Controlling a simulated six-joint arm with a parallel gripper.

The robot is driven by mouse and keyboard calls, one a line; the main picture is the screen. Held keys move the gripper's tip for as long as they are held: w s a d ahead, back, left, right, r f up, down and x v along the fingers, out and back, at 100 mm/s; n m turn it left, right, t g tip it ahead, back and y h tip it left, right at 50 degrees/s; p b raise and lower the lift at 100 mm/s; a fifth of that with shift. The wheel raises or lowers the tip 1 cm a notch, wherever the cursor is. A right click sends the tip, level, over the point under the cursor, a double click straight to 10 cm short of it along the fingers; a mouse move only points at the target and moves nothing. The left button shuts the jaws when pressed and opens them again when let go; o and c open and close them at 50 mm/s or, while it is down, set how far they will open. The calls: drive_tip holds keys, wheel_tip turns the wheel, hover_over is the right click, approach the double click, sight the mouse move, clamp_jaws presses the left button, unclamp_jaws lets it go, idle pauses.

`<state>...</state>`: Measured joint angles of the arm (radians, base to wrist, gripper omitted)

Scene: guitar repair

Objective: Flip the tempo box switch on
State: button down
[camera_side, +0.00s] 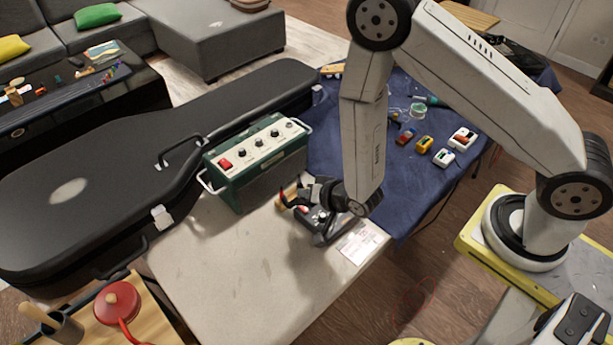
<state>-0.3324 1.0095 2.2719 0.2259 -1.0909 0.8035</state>
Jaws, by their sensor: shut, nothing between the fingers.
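The tempo box (236,190) is a dark green box with a pale top panel and metal handles at its ends. It stands on the light table beside the black guitar case. A red switch (225,163) sits at the left end of the panel, with several black knobs to its right. The picture is too small to tell which way the switch is tipped. My gripper (287,197) is low over the table, to the right of the box and apart from the switch. It is shut and empty, and its fingertips are hard to make out.
The large black guitar case (110,180) lies behind and left of the box. A blue cloth (340,140) with small coloured pedals (425,144) lies to the right. A printed card (362,243) lies near my gripper. The front of the light table (215,285) is clear.

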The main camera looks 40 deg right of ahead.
sight(304, 209)
drive_tip(key=shift+w+f, duration=0.15)
drive_tip(key=shift+f, duration=0.55)
drive_tip(key=shift+w+f, duration=0.1)
drive_tip(key=shift+f, duration=0.55)
drive_tip(key=shift+w+f, duration=0.1)
drive_tip(key=shift+f, duration=0.65)
idle(2.0)
drive_tip(key=shift+r, duration=0.2)
drive_tip(key=shift+r, duration=0.55)
drive_tip(key=shift+r, duration=0.15)
idle(0.3)
drive_tip(key=shift+s+r, duration=0.25)
drive_tip(key=shift+r, duration=0.95)
drive_tip(key=shift+s+r, duration=0.2)
drive_tip(key=shift+r, duration=0.95)
drive_tip(key=shift+r, duration=0.1)
